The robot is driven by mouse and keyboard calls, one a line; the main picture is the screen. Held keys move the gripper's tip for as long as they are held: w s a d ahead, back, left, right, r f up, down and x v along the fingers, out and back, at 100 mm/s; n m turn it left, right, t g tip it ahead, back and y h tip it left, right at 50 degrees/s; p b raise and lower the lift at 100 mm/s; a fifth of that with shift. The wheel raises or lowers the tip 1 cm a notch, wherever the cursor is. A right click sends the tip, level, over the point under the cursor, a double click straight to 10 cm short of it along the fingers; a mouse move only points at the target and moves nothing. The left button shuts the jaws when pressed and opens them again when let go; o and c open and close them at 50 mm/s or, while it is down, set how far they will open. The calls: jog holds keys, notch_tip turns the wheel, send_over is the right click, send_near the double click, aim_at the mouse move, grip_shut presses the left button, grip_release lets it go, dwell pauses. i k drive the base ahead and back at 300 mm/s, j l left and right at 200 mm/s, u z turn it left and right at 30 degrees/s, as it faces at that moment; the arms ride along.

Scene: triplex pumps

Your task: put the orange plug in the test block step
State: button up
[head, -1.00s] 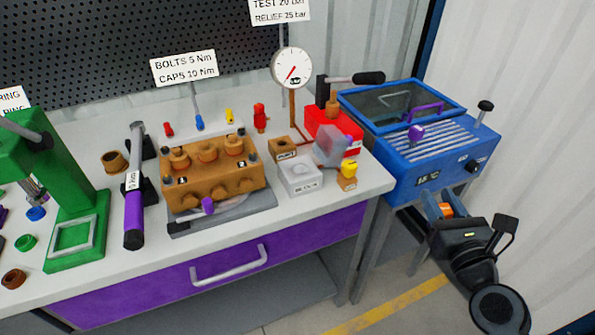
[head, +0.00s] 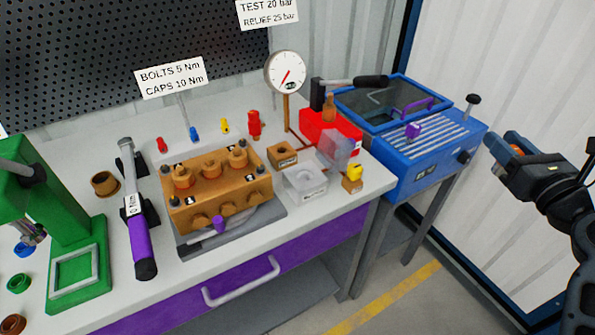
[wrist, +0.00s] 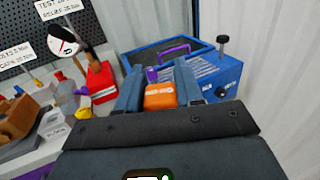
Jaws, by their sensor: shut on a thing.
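My gripper (head: 494,142) is at the right in the head view, raised to the right of the blue machine and well apart from the bench. In the wrist view the orange plug (wrist: 160,96) sits between my two blue fingers, which are shut on it.
The blue machine (head: 425,160), with a glass lid and slatted top, stands between my gripper and the bench. Beside the test block are a red pump (head: 322,129), a clear shield (head: 340,148), a yellow-topped piece (head: 353,176) and a gauge (head: 286,73).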

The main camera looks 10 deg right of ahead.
aim_at(305, 177)
jog(key=i+j, duration=0.1)
jog(key=j, duration=0.3)
jog(key=i+j, duration=0.15)
jog(key=j, duration=0.25)
jog(key=i+j, duration=0.1)
jog(key=j, duration=0.3)
jog(key=i+j, duration=0.15)
jog(key=j, duration=0.3)
